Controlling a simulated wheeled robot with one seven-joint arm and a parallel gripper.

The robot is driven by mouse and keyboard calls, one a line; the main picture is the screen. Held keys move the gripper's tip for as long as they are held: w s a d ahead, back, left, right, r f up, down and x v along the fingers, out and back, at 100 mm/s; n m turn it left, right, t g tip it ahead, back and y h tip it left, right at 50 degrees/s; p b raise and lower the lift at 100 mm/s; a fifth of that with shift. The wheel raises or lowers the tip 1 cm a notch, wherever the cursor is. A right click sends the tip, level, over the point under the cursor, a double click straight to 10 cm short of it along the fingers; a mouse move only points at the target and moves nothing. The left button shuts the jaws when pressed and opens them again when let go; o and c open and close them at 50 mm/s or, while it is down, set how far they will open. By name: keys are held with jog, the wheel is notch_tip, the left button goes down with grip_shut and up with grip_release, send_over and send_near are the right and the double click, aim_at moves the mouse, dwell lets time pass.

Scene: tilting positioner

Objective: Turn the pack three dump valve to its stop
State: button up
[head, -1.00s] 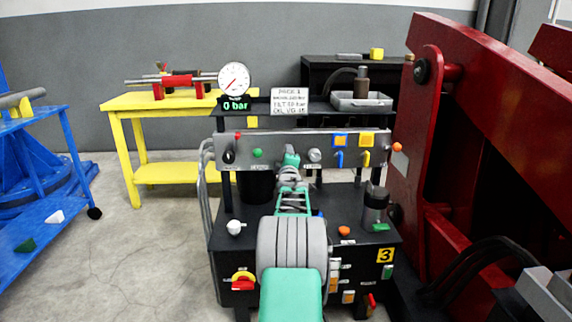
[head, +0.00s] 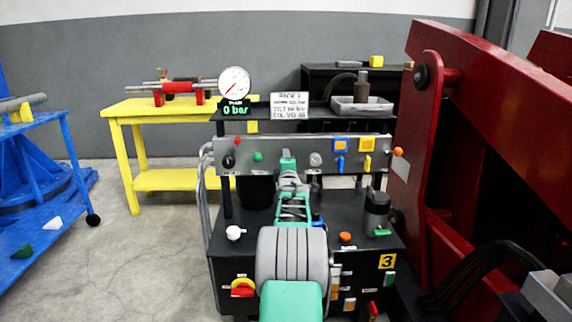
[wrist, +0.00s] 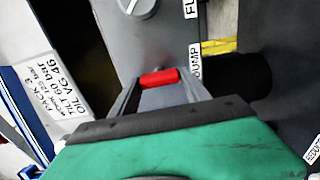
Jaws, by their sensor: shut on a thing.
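The dump valve shows in the wrist view as a red handle (wrist: 159,79) on a grey panel, beside a label reading DUMP. My gripper (wrist: 163,88) has its two fingers on either side of the red handle and is shut on it. In the head view my gripper (head: 288,160) is at the grey front panel (head: 270,146) of the pack and hides the valve. A yellow 3 plate (head: 387,261) marks the pack. The gauge (head: 234,83) stands above a green display (head: 237,109) reading 0 bar.
A grey knob (head: 316,159) sits just right of my gripper, with blue (head: 340,162) and yellow (head: 367,162) levers further right. A green button (head: 258,156) is to the left. A red frame (head: 440,130) rises close on the right. Open floor (head: 150,265) lies left.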

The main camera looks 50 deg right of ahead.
jog(key=o, duration=1.4)
jog(key=shift+s+a, duration=0.1)
jog(key=p+v, duration=0.2)
jog(key=v, duration=0.5)
jog(key=shift+s+a, duration=0.2)
